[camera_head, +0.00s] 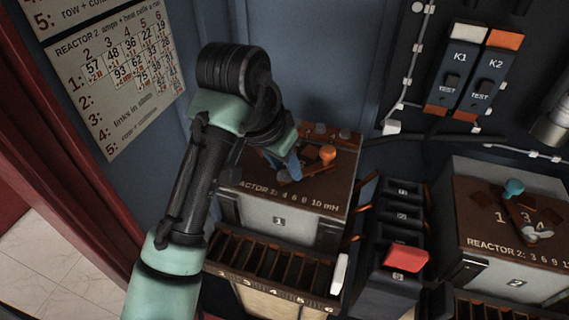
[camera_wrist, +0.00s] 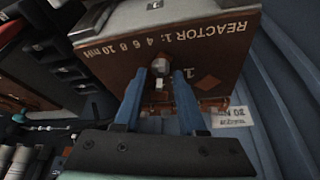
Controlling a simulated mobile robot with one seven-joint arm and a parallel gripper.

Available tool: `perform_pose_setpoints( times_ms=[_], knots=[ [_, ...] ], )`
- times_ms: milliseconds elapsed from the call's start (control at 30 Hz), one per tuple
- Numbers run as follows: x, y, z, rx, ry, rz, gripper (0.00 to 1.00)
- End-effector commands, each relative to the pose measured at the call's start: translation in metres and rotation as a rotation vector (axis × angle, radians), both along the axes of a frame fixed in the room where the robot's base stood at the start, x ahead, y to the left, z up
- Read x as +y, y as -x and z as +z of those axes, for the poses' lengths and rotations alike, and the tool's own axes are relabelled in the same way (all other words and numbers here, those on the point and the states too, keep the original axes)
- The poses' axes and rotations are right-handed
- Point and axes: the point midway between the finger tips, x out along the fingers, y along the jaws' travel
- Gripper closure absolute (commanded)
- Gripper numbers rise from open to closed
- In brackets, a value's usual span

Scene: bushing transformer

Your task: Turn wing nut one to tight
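The reactor 1 box (camera_head: 279,221) has a brown top with "4 6 8 10 mH" lettering, and its top also shows in the wrist view (camera_wrist: 115,62). A small pale metal piece (camera_wrist: 158,69), which looks like wing nut one, stands on that top near the number 1. My gripper (camera_wrist: 158,82) has its two blue fingers apart, one on each side of the metal piece, with a visible gap. I cannot tell how close in depth they are. In the head view my gripper (camera_head: 287,166) is over the box top, and my arm hides the nut.
The reactor 2 box (camera_head: 515,280) is at right, with a teal knob (camera_head: 514,187) and a silver wing nut (camera_head: 538,233). A red switch (camera_head: 406,257) lies between the boxes. A slotted rack (camera_head: 270,266) is in front.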

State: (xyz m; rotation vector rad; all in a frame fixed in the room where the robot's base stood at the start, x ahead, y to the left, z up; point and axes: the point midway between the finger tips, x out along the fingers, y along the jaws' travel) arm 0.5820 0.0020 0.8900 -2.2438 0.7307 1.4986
Motion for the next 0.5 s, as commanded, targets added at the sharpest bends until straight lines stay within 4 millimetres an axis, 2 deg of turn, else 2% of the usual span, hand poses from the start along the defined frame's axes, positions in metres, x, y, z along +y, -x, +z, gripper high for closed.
perform_pose_setpoints(
  times_ms=[100, 133, 333, 500],
  knots=[
    [-0.0001, 0.0001, 0.0001, 0.000, 0.000, 0.000, 0.60],
    [-0.0001, 0.0001, 0.0001, 0.000, 0.000, 0.000, 0.64],
    [-0.0001, 0.0002, 0.0002, 0.001, 0.001, 0.000, 1.00],
    [-0.0002, 0.0003, 0.0003, 0.001, 0.001, 0.000, 1.00]
  ],
)
